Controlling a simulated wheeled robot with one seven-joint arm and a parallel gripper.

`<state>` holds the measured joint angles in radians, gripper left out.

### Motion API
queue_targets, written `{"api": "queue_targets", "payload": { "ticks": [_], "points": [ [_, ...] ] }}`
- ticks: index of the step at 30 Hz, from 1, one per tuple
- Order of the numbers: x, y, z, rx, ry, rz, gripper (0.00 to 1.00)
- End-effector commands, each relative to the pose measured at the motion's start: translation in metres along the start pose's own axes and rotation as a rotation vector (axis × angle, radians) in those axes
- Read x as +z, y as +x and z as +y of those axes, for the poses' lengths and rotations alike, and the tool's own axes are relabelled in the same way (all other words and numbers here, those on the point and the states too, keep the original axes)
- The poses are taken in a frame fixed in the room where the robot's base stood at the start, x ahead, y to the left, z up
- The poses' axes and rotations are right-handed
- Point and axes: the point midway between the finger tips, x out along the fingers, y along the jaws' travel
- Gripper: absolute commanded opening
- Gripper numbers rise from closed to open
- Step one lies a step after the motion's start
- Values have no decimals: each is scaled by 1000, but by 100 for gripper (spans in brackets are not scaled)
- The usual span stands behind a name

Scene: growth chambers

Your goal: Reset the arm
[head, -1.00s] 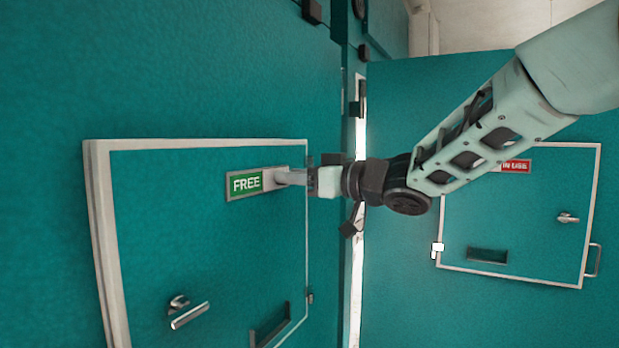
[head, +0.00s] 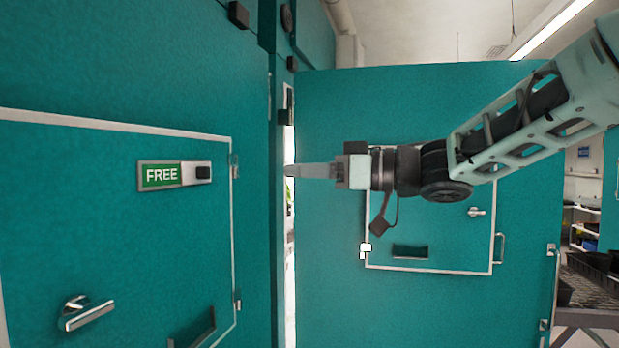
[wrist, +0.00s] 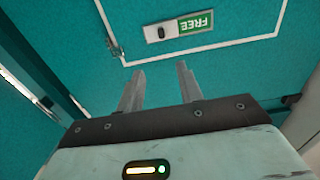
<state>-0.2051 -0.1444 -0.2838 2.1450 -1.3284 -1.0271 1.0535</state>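My gripper (head: 288,171) hangs in free air in front of the chamber doors, at the end of my outstretched arm. In the wrist view its two grey fingers (wrist: 159,68) stand apart with nothing between them. The sign (head: 160,177) on the left chamber door reads FREE on green, with a dark knob at the right end of its plate. It shows upside down in the wrist view (wrist: 195,24), beyond the fingertips and apart from them.
The left chamber door has a lever handle (head: 85,313) and a recessed slot (head: 190,338). A second teal door (head: 330,300) stands behind my arm, with its own handle (head: 476,212). Shelves and dark trays (head: 595,265) show at the far right.

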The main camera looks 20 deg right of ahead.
Motion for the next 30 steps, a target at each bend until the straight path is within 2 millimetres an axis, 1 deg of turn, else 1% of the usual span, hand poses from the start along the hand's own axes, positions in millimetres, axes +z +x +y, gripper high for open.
{"api": "queue_targets", "payload": {
  "ticks": [3,17,20,23,25,26,27,29,30],
  "points": [
    [0,-3,0,0,1,0,36],
    [0,-3,0,0,1,0,36],
    [13,8,1,51,4,-9,36],
    [42,25,2,158,14,-50,36],
    [75,36,0,249,30,-119,36],
    [92,39,-3,286,40,-161,36],
    [115,42,-8,331,52,-225,36],
    [153,41,-20,383,70,-339,36],
    [180,38,-31,409,83,-426,36]
  ]
}}
